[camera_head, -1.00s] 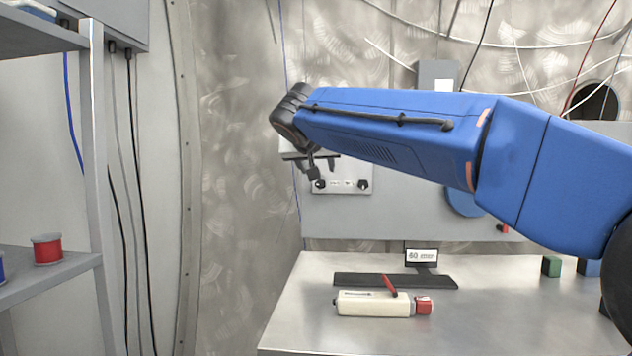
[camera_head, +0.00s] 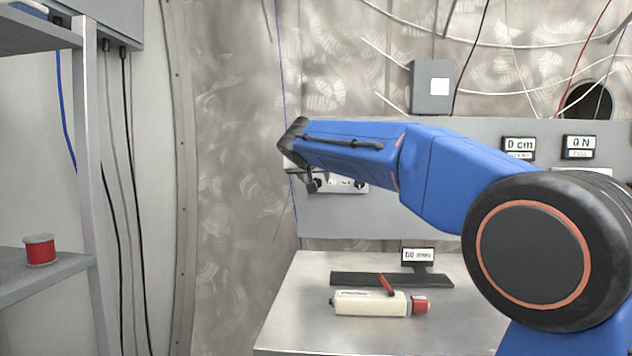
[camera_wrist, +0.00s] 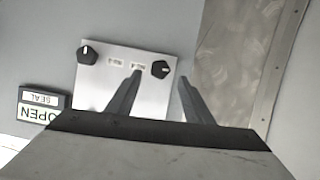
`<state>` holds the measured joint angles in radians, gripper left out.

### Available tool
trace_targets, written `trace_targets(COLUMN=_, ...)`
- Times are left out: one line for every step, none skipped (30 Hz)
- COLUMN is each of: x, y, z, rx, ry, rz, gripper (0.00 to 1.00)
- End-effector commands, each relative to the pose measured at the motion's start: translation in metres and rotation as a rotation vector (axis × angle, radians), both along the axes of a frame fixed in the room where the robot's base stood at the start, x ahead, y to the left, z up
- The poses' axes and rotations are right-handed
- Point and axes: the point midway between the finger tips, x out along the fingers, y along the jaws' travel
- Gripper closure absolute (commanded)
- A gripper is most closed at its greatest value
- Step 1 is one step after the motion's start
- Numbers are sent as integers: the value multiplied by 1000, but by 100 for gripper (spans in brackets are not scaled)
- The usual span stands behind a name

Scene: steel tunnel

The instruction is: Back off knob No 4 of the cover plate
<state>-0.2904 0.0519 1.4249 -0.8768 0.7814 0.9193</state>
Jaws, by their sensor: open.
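The light cover plate (camera_wrist: 120,85) is on the grey wall panel and appears upside down in the wrist view. It has a black knob (camera_wrist: 87,55) at the left and another black knob (camera_wrist: 160,69) at the right, with small labels between that I cannot read surely. In the wrist view, my gripper (camera_wrist: 160,77) is open, its fingertips on either side of the right knob; contact is not clear. In the head view, my gripper (camera_head: 307,180) is at the left end of the plate (camera_head: 340,187), partly hiding it. The other knob (camera_head: 360,184) is clear of it.
A sign reading OPEN (camera_wrist: 40,112) is beside the plate. Below, a steel table (camera_head: 290,310) holds a cream cylinder (camera_head: 370,303) with a red end, a dark bar and a small display (camera_head: 417,255). A shelf with a red spool (camera_head: 40,250) stands at left.

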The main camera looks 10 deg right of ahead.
Motion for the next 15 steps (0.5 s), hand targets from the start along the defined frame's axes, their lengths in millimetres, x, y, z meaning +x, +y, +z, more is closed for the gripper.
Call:
trace_targets(x=8, y=-4, z=-4, rx=0, ry=1, rz=-2, gripper=53)
trace_targets(x=12, y=-5, z=-6, rx=0, ry=2, rz=-2, gripper=53)
trace_targets(x=16, y=-7, z=-8, rx=1, ry=2, rz=-2, gripper=53)
trace_targets(x=19, y=-8, z=-9, rx=0, ry=1, rz=-2, gripper=53)
trace_targets(x=22, y=-8, z=-10, rx=0, ry=1, rz=-1, gripper=53)
trace_targets(x=26, y=-9, z=-12, rx=0, ry=1, rz=-1, gripper=53)
trace_targets(x=28, y=-10, z=-13, rx=0, ry=1, rz=0, gripper=53)
trace_targets(x=30, y=-10, z=-14, rx=0, ry=1, rz=0, gripper=53)
trace_targets(x=32, y=-11, z=-14, rx=0, ry=1, rz=-1, gripper=53)
trace_targets(x=33, y=-12, z=-15, rx=0, ry=1, rz=-1, gripper=53)
trace_targets(x=34, y=-12, z=-15, rx=0, ry=1, rz=-1, gripper=53)
trace_targets(x=35, y=-13, z=-15, rx=0, ry=1, rz=-1, gripper=53)
trace_targets(x=35, y=-13, z=-15, rx=0, ry=1, rz=-1, gripper=53)
trace_targets(x=35, y=-13, z=-15, rx=0, ry=0, rz=-1, gripper=53)
trace_targets(x=35, y=-13, z=-16, rx=0, ry=0, rz=0, gripper=53)
